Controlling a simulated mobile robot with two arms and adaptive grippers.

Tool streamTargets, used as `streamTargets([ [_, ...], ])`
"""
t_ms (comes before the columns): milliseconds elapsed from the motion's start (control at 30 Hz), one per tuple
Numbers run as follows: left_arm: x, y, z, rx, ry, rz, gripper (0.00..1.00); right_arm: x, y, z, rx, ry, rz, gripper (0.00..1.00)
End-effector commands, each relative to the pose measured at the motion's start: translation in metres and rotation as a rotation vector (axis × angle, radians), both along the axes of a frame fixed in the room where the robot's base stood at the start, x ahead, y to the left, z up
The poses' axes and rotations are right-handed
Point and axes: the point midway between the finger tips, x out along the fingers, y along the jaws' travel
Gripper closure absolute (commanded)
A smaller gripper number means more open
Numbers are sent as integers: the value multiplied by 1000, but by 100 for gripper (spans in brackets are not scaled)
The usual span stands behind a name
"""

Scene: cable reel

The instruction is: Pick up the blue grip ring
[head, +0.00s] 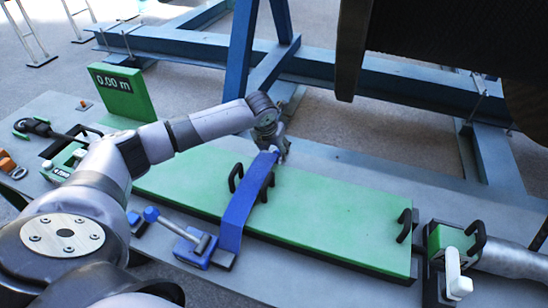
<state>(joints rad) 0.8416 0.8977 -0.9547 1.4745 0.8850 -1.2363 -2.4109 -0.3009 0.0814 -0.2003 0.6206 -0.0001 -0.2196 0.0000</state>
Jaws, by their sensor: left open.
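My left arm reaches in from the left, and its gripper (281,148) is open at the far edge of the green panel, by the upper end of a long blue strap-like bar (245,205). I cannot tell whether the fingers touch the bar. No blue ring shape shows clearly. My right gripper is not in view.
The green panel (330,222) carries black handles. A green block with a white lever (452,255) and a thick grey cylinder (512,260) stand at right. A green display (122,92) reads 0.00 m. A blue frame and a large dark reel rise behind.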

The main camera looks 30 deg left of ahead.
Motion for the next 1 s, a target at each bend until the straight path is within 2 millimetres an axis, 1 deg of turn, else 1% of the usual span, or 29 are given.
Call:
streamTargets([
  [33, 2, 0, -7, -1, 3, 0, 43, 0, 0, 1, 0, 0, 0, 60],
  [167, 7, 1, -18, -1, 2, -1, 43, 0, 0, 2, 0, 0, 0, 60],
  [433, 8, 2, -20, 0, 0, -1, 44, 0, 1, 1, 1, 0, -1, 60],
  [1000, 8, 2, -20, 0, 0, -1, 82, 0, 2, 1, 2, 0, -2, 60],
])
